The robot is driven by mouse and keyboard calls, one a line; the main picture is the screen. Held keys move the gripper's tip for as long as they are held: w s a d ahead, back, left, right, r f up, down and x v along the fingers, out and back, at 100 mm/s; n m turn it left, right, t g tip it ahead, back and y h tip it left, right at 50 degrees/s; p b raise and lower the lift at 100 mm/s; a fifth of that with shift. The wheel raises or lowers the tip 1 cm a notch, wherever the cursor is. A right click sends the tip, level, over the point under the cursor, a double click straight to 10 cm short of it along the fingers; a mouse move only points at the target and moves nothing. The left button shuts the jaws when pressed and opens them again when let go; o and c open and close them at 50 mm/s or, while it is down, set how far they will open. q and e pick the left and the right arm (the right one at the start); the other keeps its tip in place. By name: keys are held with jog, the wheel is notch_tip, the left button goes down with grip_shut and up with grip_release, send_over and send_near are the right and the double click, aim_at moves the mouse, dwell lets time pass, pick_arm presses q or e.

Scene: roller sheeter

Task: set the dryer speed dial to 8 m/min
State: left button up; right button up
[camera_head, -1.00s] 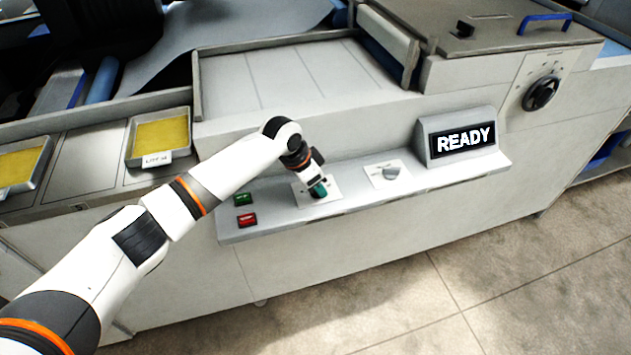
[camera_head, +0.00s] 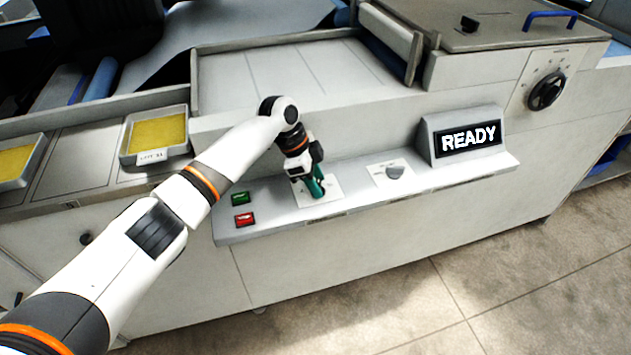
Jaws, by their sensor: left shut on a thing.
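My left gripper (camera_head: 316,187), with teal fingers, points down at a white dial plate (camera_head: 330,188) on the control ledge. It is shut on the dial there, which the fingers and wrist mostly hide. I cannot read the plate's marks or the dial's setting. A second dial, a grey knob (camera_head: 395,172), sits on its own white plate to the right and is untouched. A large black dial (camera_head: 546,91) is on the machine's upper right face. The labels are too small to tell which is the dryer speed dial. My right gripper is not in view.
A green button (camera_head: 240,198) and a red button (camera_head: 244,219) lie left of the gripper on the ledge (camera_head: 280,222). A display (camera_head: 468,139) reading READY stands at the right. Trays of yellow material (camera_head: 158,134) are at the left.

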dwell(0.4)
pick_arm(q)
jog(key=o, duration=1)
jog(key=b+v, duration=0.2)
jog(key=v, duration=1)
jog(key=shift+d+r, duration=0.1)
